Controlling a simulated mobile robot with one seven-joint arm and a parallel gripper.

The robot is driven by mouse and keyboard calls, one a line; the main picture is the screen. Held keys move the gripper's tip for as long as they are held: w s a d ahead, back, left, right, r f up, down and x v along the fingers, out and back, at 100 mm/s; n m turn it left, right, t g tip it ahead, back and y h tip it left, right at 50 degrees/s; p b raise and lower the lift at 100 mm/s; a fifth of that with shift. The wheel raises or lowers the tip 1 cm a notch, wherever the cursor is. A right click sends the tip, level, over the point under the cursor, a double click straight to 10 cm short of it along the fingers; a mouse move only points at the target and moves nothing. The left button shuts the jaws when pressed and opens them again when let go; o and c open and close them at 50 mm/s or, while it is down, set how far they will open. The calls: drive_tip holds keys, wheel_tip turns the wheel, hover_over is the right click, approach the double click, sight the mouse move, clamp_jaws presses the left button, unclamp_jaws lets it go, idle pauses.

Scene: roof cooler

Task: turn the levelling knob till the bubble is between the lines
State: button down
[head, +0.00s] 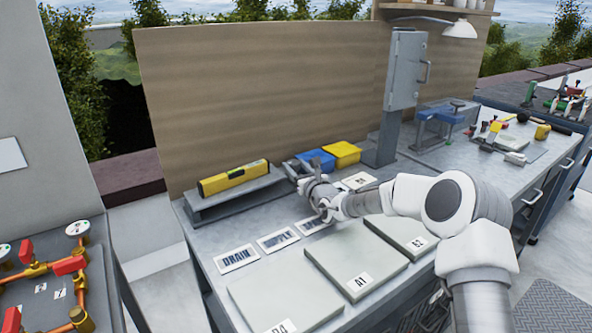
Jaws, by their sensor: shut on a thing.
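A yellow spirit level (235,178) lies on a raised grey plate (225,198) on the bench, at the foot of the tan back panel. Its bubble and lines are too small to read. My gripper (308,184) is at the right end of this plate, low over the bench, with my arm reaching in from the right. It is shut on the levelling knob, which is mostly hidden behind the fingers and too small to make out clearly.
Blue (316,160) and yellow (342,153) bins stand just behind my gripper. Labels, including DRAIN (237,258), and flat grey panels (357,262) lie in front. A grey box on a post (405,75) and a blue vise (440,118) stand to the right.

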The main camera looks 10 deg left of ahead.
idle(0.5)
drive_tip(key=shift+c, duration=1.5)
unclamp_jaws()
drive_tip(key=shift+s+a, duration=0.1)
drive_tip(key=shift+w+d+r+n+g+y+p, duration=0.1)
drive_tip(key=shift+w+d+n+g+y+p, duration=0.05)
drive_tip(key=shift+n+g+y+p, duration=0.9)
drive_tip(key=shift+w+d+r+n+g+y+p, duration=0.1)
drive_tip(key=shift+n+g+y+p, duration=0.6)
drive_tip(key=shift+p, duration=0.55)
drive_tip(key=shift+g, duration=0.35)
drive_tip(key=shift+w+d+f+n+g+y+p, duration=0.1)
drive_tip(key=shift+n+g+y+p, duration=0.4)
drive_tip(key=shift+n+g, duration=0.3)
drive_tip(key=shift+w+f+n+g+y+p, duration=0.1)
drive_tip(key=shift+n+g+y+p, duration=0.4)
drive_tip(key=shift+g, duration=0.4)
